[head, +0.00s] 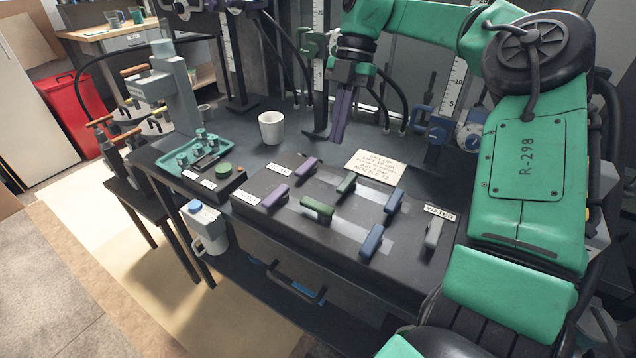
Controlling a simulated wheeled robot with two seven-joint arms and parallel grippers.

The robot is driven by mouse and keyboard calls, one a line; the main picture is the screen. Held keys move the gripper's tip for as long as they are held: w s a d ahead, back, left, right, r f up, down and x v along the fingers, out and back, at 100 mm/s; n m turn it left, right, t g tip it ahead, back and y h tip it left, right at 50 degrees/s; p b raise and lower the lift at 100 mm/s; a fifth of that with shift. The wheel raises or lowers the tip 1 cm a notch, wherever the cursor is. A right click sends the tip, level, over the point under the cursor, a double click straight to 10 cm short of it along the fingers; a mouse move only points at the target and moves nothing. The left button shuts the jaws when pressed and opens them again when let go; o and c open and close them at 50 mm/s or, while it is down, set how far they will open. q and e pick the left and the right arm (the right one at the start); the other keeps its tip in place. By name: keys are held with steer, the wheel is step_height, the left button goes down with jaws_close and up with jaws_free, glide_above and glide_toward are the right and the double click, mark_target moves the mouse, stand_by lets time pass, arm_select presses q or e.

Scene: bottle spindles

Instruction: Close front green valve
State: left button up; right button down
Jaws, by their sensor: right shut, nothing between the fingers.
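The front green valve handle (317,209) is on the black valve panel (340,226). It lies crosswise, from upper left to lower right, at an angle to the other handles. The back green valve handle (346,183) sits behind it and slants from lower left to upper right. My right gripper (338,138) points down with its purple fingers together and empty. It appears well above and behind the green handles, apart from them. My left gripper is not in the picture.
Purple handles (275,195) stand left of the green ones. Blue handles (372,241) and a grey handle (434,233) by the WATER label are right. A note card (376,167) lies behind. A white mug (271,127) and a teal tray (171,162) are left.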

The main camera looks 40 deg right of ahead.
mark_target(317, 209)
steer(key=b+x, duration=0.1)
steer(key=x, duration=0.8)
steer(key=shift+s+a+f+b, duration=0.1)
steer(key=shift+b, duration=0.2)
steer(key=shift+s+a, duration=0.25)
steer(key=shift+a, duration=0.65)
steer(key=shift+s+a, duration=0.3)
steer(key=shift+a, duration=0.65)
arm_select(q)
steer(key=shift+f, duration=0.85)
arm_select(e)
steer(key=shift+r, duration=0.25)
